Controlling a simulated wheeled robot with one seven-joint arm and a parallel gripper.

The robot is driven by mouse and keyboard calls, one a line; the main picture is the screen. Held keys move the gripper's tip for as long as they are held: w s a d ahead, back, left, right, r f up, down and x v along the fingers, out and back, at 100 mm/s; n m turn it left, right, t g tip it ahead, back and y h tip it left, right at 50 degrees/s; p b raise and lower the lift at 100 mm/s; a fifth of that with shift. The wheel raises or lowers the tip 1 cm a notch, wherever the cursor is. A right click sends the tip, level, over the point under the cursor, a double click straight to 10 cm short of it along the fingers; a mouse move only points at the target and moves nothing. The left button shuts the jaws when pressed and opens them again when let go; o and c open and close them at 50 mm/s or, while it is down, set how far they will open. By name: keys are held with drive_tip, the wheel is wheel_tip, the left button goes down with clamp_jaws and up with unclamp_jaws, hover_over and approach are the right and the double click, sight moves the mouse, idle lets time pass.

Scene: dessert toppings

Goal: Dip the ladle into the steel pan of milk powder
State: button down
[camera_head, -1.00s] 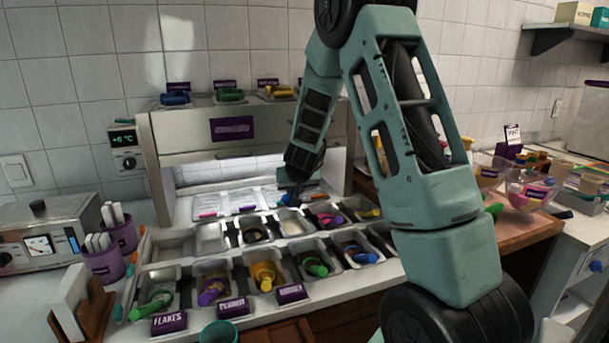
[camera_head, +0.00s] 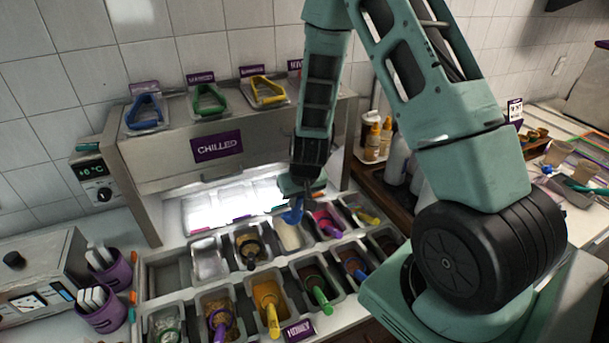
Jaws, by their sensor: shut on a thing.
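My gripper (camera_head: 301,186) is over the back row of steel pans and is shut on a blue-handled ladle (camera_head: 293,213). The ladle hangs below the fingers, at the far end of a pan of pale cream powder (camera_head: 288,238). I cannot tell whether its bowl touches the powder. Another pan with whitish contents (camera_head: 208,262) sits further left in that row. No readable label shows which of the two is the milk powder.
The chilled cabinet (camera_head: 235,145) rises behind. Purple cups (camera_head: 112,272) stand at left, bottles (camera_head: 380,138) at right.

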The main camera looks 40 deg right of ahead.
drive_tip(key=shift+s+r, duration=0.15)
drive_tip(key=shift+r, duration=0.15)
drive_tip(key=shift+f, duration=0.15)
drive_tip(key=shift+f+b, duration=5.4)
drive_tip(key=shift+f, duration=1.2)
drive_tip(key=shift+w+r+p, duration=0.25)
drive_tip(key=shift+p, duration=0.1)
drive_tip(key=shift+w+d+p, duration=0.3)
drive_tip(key=shift+w+p, duration=0.1)
drive_tip(key=shift+w, duration=0.5)
drive_tip(key=shift+w+d+p, duration=0.3)
drive_tip(key=shift+w+p, duration=0.15)
drive_tip(key=shift+w, duration=0.4)
drive_tip(key=shift+w+d+p, duration=0.3)
drive_tip(key=shift+w+p, duration=0.1)
drive_tip(key=shift+w, duration=0.5)
drive_tip(key=shift+f+b, duration=0.3)
drive_tip(key=shift+b, duration=0.25)
drive_tip(key=shift+s+f+b, duration=0.1)
drive_tip(key=shift+s+b, duration=0.05)
drive_tip(key=shift+b, duration=0.4)
drive_tip(key=s+f+t+b, duration=0.1)
drive_tip(key=b, duration=0.5)
drive_tip(key=s+a+f+t+b, duration=0.1)
drive_tip(key=t+b, duration=0.1)
drive_tip(key=b, duration=0.4)
drive_tip(key=shift+s+f+h, duration=0.2)
drive_tip(key=shift+s+h, duration=0.15)
drive_tip(key=shift+h, duration=0.05)
